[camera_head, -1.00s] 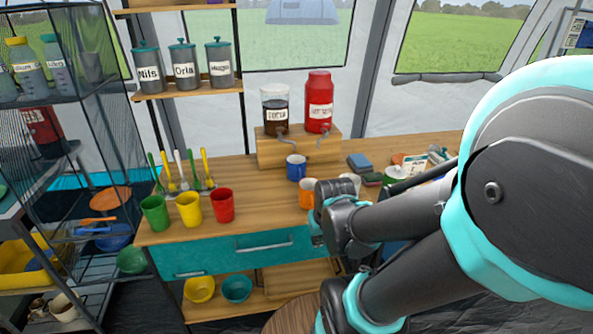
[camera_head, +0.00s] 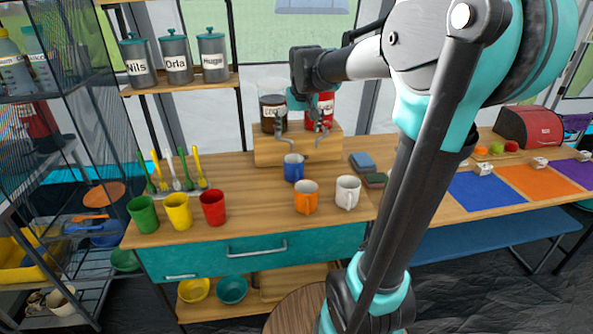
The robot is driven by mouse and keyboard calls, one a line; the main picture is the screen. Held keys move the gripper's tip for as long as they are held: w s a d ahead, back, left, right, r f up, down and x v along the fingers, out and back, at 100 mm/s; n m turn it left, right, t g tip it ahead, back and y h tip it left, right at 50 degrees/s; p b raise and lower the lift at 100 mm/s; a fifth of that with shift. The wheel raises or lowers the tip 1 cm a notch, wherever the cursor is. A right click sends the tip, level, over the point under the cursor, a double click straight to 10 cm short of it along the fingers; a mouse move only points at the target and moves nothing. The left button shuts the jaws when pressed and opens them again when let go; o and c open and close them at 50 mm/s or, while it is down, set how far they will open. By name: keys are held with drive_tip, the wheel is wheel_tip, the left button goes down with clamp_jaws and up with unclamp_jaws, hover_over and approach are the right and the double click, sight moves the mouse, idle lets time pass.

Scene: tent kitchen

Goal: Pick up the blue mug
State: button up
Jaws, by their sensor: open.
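The blue mug (camera_head: 293,170) stands upright on the wooden counter, just in front of the wooden dispenser stand. An orange mug (camera_head: 306,198) stands in front of it and slightly right, and a white mug (camera_head: 347,192) stands further right. My gripper (camera_head: 318,121) is open and empty, pointing down above and a little to the right of the blue mug, in front of the dispensers. It is apart from the mug. The gripper's fingers are small and dark against the red dispenser.
A wooden stand (camera_head: 268,151) with a dark-filled dispenser (camera_head: 273,113) and a red dispenser (camera_head: 327,106) is behind the mug. Green (camera_head: 143,214), yellow (camera_head: 177,211) and red (camera_head: 213,207) cups stand left. Folded cloths (camera_head: 363,163) lie right. The counter between the red cup and blue mug is clear.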

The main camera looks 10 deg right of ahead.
approach(294, 159)
drive_tip(key=s+f, duration=0.1)
drive_tip(key=s, duration=0.1)
drive_tip(key=shift+s+a+x, duration=0.1)
drive_tip(key=shift+s+x, duration=0.05)
drive_tip(key=shift+x, duration=0.85)
drive_tip(key=shift+s+a+x, duration=0.1)
drive_tip(key=shift+s+x, duration=0.05)
drive_tip(key=shift+x, duration=0.9)
drive_tip(key=shift+s+a+x, duration=0.1)
drive_tip(key=shift+s+x, duration=0.1)
drive_tip(key=shift+x, duration=0.8)
drive_tip(key=shift+f, duration=0.15)
drive_tip(key=shift+c, duration=0.5)
drive_tip(key=c, duration=1.4)
